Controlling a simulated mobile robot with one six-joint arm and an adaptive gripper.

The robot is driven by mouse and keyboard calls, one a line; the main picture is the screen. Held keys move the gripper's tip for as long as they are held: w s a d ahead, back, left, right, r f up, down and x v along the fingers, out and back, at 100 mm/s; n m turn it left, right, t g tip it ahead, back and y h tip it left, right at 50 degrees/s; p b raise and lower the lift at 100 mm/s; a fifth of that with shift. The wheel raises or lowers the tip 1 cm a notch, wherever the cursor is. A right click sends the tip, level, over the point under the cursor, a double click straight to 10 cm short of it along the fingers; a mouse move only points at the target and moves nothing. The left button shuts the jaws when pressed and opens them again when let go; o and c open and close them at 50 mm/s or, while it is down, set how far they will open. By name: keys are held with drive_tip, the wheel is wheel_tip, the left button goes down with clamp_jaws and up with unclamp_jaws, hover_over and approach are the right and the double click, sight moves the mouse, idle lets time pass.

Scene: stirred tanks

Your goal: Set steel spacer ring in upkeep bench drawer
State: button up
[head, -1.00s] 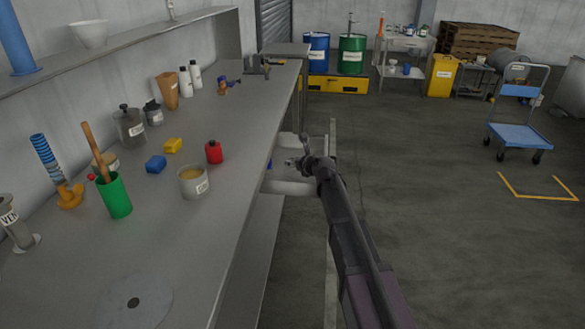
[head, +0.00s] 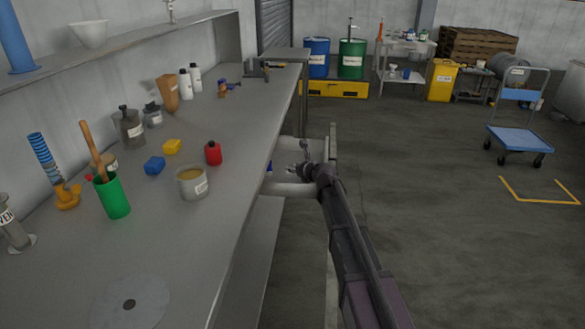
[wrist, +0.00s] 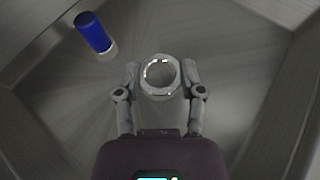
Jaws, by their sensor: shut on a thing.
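The steel spacer ring (wrist: 160,76) is a shiny metal ring held between the fingertips of my gripper (wrist: 160,90) in the wrist view. My gripper is shut on it, with the ring's opening facing the camera. The open upkeep bench drawer (head: 290,188) shows in the head view under the bench's right edge, and its grey walls and floor (wrist: 60,105) surround the gripper in the wrist view. In the head view my gripper (head: 304,160) is at the drawer, and the ring is too small to make out clearly. I cannot tell whether the ring touches the drawer floor.
A blue cylinder with a pale end (wrist: 94,33) lies in the drawer, left of the ring. The grey bench top (head: 235,140) stands close to the left of my arm, with a red bottle (head: 213,154) and a tub (head: 192,183) on it.

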drive_tip(key=shift+f, duration=0.1)
drive_tip(key=o, duration=1)
drive_tip(key=shift+o, duration=0.2)
drive_tip(key=shift+r, duration=0.2)
drive_tip(key=shift+r+p, duration=0.45)
drive_tip(key=shift+p, duration=0.15)
drive_tip(key=p+v, duration=0.4)
drive_tip(key=v, duration=0.6)
drive_tip(key=shift+s, duration=0.2)
drive_tip(key=shift+v, duration=0.85)
